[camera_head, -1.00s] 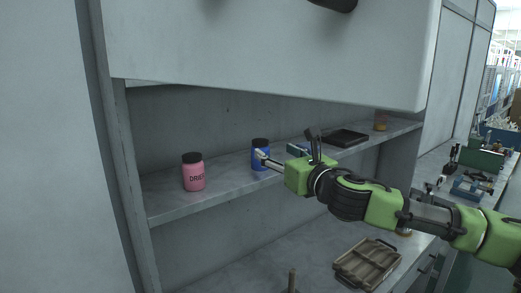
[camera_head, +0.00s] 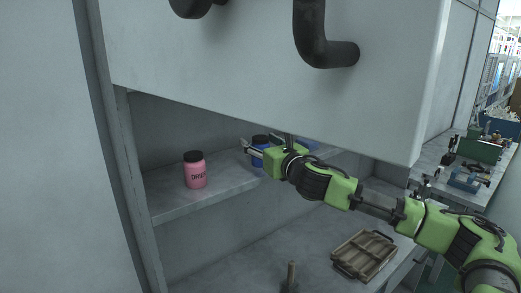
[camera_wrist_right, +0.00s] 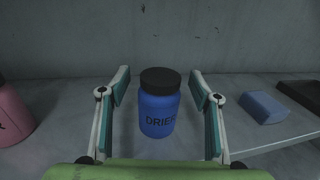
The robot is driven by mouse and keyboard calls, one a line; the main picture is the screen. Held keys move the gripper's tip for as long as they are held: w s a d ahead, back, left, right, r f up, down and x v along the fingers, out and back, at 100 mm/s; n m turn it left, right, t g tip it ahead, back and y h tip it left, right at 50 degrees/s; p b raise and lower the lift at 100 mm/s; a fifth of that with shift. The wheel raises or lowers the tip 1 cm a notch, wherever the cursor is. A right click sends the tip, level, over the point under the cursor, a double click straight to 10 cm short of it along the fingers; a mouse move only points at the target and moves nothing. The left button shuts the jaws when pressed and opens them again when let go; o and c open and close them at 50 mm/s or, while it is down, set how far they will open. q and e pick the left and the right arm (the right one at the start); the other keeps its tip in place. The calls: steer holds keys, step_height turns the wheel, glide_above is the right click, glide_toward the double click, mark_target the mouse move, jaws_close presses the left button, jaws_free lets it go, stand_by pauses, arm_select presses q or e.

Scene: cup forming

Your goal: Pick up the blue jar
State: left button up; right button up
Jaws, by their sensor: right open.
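The blue jar (camera_head: 261,140) with a black lid stands upright on the shelf (camera_head: 226,181), mostly hidden behind my right gripper (camera_head: 247,151) in the head view. In the right wrist view the blue jar (camera_wrist_right: 158,112) shows whole, with dark lettering on its front. It stands between the two spread fingers of my right gripper (camera_wrist_right: 160,92), with a gap on each side. The gripper is open and empty. My left gripper is in neither view.
A pink jar (camera_head: 195,171) stands left of the blue jar. A blue block (camera_wrist_right: 263,106) and a dark tray (camera_wrist_right: 303,95) lie to its right. The large grey hood (camera_head: 260,70) hangs low over the shelf. A brown tray (camera_head: 364,255) lies on the lower counter.

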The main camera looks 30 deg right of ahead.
steer(key=c, duration=1.3)
